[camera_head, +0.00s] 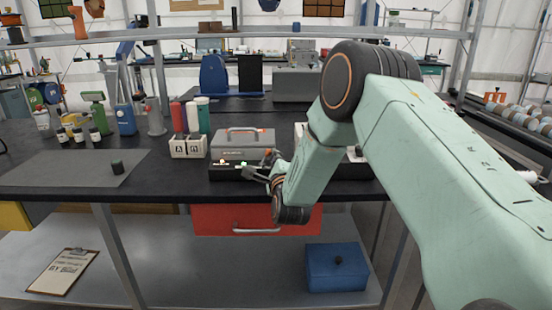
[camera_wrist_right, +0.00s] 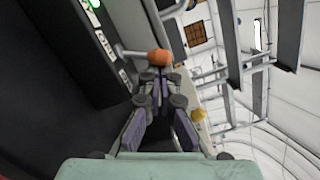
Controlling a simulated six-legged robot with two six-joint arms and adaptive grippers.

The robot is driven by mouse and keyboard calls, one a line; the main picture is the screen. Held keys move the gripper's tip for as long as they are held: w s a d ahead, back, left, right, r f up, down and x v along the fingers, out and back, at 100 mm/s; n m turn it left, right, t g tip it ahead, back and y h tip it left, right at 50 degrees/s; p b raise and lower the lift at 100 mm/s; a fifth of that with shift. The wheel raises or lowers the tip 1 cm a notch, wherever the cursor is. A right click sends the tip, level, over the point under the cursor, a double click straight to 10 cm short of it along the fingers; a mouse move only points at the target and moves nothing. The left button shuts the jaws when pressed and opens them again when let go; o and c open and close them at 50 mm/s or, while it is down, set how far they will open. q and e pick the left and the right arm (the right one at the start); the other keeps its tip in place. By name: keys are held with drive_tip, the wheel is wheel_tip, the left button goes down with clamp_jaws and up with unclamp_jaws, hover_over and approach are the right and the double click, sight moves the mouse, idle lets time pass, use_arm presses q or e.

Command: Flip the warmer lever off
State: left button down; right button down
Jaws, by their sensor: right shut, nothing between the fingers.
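The warmer (camera_head: 243,144) is a grey box with a handle on top, standing on a black base at the bench's front edge. Small lit lamps show on its front. In the right wrist view, the lever (camera_wrist_right: 133,53) is a pale rod ending in an orange knob (camera_wrist_right: 158,57). My right gripper (camera_head: 255,173) is in front of the warmer's right part, its fingers shut and empty. In the wrist view its fingertips (camera_wrist_right: 156,78) are just short of the orange knob; I cannot tell whether they touch it. My left gripper is in neither view.
A grey mat (camera_head: 70,168) with a small dark cylinder lies at left. A red drawer (camera_head: 215,220) is below the bench edge.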

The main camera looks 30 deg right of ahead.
drive_tip(key=shift+s+r, duration=0.1)
drive_tip(key=shift+r, duration=0.05)
drive_tip(key=shift+w+a+n, duration=0.15)
drive_tip(key=shift+w+n, duration=0.05)
drive_tip(key=shift+n, duration=0.2)
drive_tip(key=n+p, duration=0.1)
drive_tip(key=r+n, duration=0.1)
drive_tip(key=n, duration=0.1)
drive_tip(key=shift+w+a+r+g+p, duration=0.2)
drive_tip(key=shift+a+g+p, duration=0.1)
drive_tip(key=shift+a+p, duration=0.1)
drive_tip(key=n, duration=0.1)
drive_tip(key=n+p, duration=0.1)
drive_tip(key=a+n, duration=0.1)
drive_tip(key=shift+w+r+n, duration=0.2)
drive_tip(key=shift+w+n, duration=0.15)
drive_tip(key=shift+n, duration=0.05)
drive_tip(key=shift+w+a+n+g+y+p, duration=0.2)
drive_tip(key=shift+a+n+g+y+p, duration=0.15)
drive_tip(key=shift+n, duration=0.55)
drive_tip(key=shift+s, duration=0.15)
